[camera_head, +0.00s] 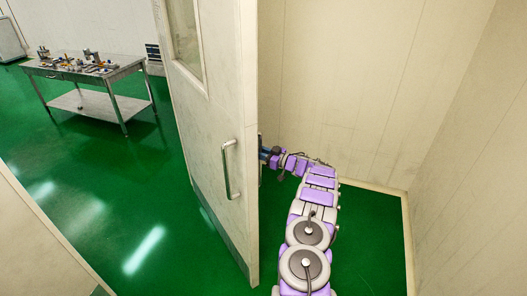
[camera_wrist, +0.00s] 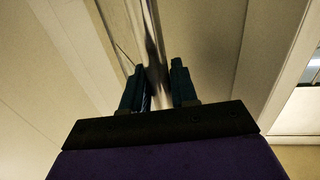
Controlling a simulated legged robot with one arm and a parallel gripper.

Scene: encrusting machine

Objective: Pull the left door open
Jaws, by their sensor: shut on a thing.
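The pale door (camera_head: 215,110) stands open, with its free edge towards me. It has a window in its upper part and a grey kick plate at the bottom. A metal bar handle (camera_head: 228,170) is on its left face. My gripper (camera_head: 264,153) is at its right face, partly hidden by the door's edge. In the wrist view my gripper (camera_wrist: 155,75) is shut on a shiny vertical handle bar (camera_wrist: 150,35), with one dark finger on each side. The handle's ends are hidden there.
To the left, a metal table (camera_head: 85,70) with several tools stands on open green floor (camera_head: 130,190). A pale panel (camera_head: 35,245) is at the lower left. Pale walls (camera_head: 335,75) close in the corner right of the door and arm.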

